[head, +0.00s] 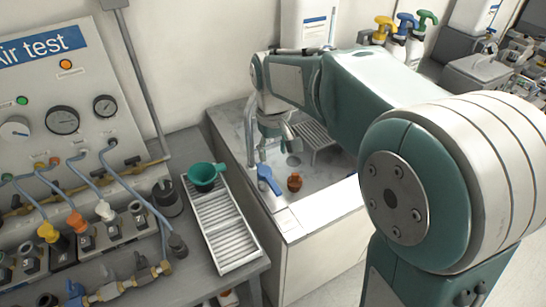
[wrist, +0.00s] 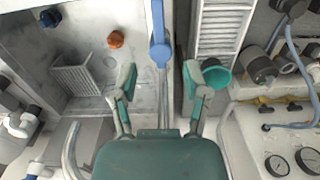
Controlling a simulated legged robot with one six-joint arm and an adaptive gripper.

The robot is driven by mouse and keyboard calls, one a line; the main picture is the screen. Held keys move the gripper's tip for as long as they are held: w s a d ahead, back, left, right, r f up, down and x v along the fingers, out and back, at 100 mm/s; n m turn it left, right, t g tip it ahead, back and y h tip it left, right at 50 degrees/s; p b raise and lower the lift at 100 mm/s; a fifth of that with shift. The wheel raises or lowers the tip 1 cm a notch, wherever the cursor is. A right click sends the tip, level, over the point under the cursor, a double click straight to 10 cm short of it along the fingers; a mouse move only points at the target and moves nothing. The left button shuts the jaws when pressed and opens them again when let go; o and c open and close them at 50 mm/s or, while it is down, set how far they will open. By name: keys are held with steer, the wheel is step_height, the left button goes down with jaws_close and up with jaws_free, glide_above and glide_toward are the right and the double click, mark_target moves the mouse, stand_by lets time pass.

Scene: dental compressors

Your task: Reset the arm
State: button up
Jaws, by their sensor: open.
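My gripper (head: 275,128) hangs over the sink at the end of my arm, which reaches in from the right. In the wrist view my gripper (wrist: 160,72) shows two green-grey fingers spread apart, with nothing clasped between them. A blue-handled item (head: 268,178) is below the gripper at the near left of the sink; in the wrist view the blue item (wrist: 160,50) lines up with the gap between the fingers. How far it is below the fingertips is hard to tell.
The sink (head: 328,203) holds an orange-brown item (head: 294,182) and a small rack (head: 315,135). A green funnel-like cup (head: 205,176) sits on a white slatted tray (head: 225,232). The air test panel (head: 60,80) stands left; spray bottles (head: 405,45) stand behind my arm.

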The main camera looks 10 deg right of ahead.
stand_by(0.4)
steer(key=s+d+r+m+t, duration=0.2)
steer(key=s+d, duration=0.3)
steer(key=s, duration=0.5)
steer(key=s+d+r+m+t, duration=0.2)
steer(key=s+d, duration=0.3)
steer(key=s, duration=0.5)
steer(key=shift+d+t, duration=0.2)
steer(key=shift+t, duration=0.6)
